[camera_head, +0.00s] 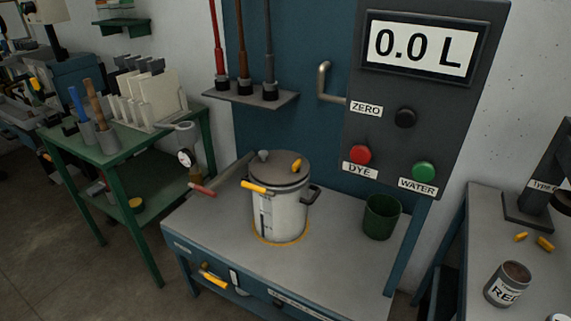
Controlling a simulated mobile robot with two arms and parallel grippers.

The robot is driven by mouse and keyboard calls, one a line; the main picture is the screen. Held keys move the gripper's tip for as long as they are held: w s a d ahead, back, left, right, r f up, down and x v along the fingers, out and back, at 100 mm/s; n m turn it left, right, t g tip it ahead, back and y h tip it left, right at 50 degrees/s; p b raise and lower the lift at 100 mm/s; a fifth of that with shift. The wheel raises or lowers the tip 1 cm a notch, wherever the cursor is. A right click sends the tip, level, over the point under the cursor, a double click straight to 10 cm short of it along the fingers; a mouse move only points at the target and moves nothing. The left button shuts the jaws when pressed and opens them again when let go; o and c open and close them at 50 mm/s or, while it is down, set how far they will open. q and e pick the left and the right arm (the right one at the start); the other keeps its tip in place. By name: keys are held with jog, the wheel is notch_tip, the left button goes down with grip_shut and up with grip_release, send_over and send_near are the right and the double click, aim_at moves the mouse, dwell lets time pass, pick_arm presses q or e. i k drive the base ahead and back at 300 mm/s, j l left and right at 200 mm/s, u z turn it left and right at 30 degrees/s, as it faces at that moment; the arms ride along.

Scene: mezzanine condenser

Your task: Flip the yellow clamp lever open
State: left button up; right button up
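A lidded metal pot (280,215) stands upright on the grey bench, inside a yellow ring mark. A yellow lever (254,187) lies about level across the left front of the pot, just below the lid rim. The grey lid (283,172) sits on the pot; a smaller yellow piece (296,165) is on its top. I cannot tell from this view whether the clamp is latched. Another yellow handle (214,281) is low on the bench front. Neither of my grippers shows in the head view.
A grey bar with a red grip (203,189) reaches the bench's left edge. A dark green cup (381,216) stands right of the pot. A control panel (428,110) reading 0.0 L is above. The bench front (310,270) is clear. A green table (75,150) stands left.

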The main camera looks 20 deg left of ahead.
aim_at(263, 191)
jog(key=i+j, duration=0.1)
jog(key=j, duration=0.7)
jog(key=i+j+z, duration=0.15)
jog(key=j, duration=1.4)
jog(key=z, duration=0.05)
